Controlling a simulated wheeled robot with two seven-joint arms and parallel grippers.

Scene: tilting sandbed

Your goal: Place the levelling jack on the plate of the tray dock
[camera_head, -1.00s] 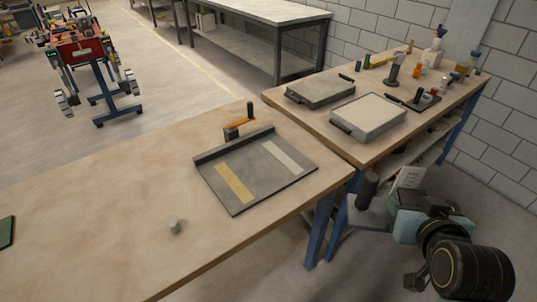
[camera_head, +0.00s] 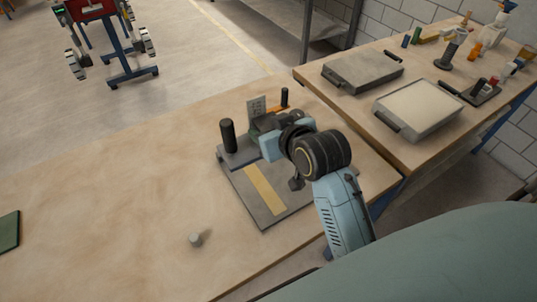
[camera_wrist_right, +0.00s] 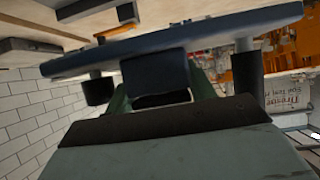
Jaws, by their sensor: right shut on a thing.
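The tray dock (camera_head: 285,212) lies on the wooden table as a dark grey plate with a yellow strip; its right part is hidden behind my arm. My right gripper (camera_head: 263,136) is shut on what looks like the levelling jack, above the dock's back edge. My left gripper is not in view.
An orange part with a black handle (camera_head: 285,97) is behind the dock. The side table holds a dark tray (camera_head: 362,70), a sand-filled tray (camera_head: 378,112) and bottles.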

